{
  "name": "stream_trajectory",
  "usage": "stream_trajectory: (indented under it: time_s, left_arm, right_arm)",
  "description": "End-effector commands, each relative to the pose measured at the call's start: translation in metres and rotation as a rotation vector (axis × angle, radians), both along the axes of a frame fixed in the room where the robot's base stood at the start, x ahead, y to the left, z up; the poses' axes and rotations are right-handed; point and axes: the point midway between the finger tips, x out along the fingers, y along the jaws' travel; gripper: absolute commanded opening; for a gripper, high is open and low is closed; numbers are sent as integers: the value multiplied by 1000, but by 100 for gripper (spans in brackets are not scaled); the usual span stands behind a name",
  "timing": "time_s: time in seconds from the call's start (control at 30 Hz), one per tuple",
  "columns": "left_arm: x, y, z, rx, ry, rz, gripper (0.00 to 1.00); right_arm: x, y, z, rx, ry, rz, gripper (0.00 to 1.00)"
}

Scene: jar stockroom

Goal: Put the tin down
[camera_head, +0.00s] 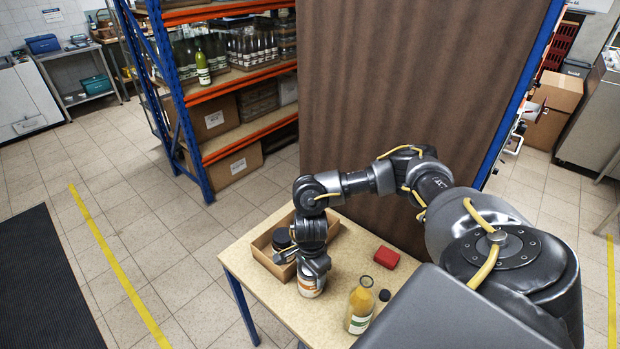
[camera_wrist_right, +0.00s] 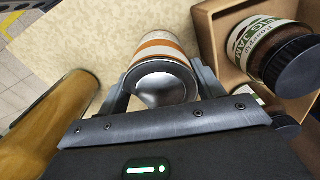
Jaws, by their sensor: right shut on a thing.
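The tin (camera_head: 309,287) is white with orange bands. My right gripper (camera_head: 314,266) is shut on it from above, beside the cardboard tray on the small table. In the right wrist view the tin (camera_wrist_right: 158,50) sits between the two fingers (camera_wrist_right: 160,92), its silvery end facing the camera. The head view shows its lower part low over or on the table top (camera_head: 285,318); whether it touches cannot be told. My left gripper is not in view.
A cardboard tray (camera_head: 264,262) holding dark-lidded jars (camera_wrist_right: 262,48) stands close beside the tin. An orange bottle (camera_head: 360,306), a small dark-topped item (camera_head: 384,295) and a red block (camera_head: 386,257) are to the right. The table's front-left part is clear.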

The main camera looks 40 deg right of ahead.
Motion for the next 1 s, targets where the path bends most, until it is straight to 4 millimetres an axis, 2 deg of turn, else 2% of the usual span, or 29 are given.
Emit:
stream_trajectory:
  time_s: [0.27, 0.4, 0.7, 1.0]
  left_arm:
    - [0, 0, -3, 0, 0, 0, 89]
    - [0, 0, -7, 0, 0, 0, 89]
    - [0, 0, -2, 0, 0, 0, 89]
    - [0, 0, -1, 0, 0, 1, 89]
  right_arm:
    - [1, 1, 10, 2, -2, 1, 29]
    - [1, 0, 28, 1, -5, 2, 29]
    - [2, 0, 75, 1, -6, 2, 29]
    - [1, 0, 98, 1, -2, 1, 29]
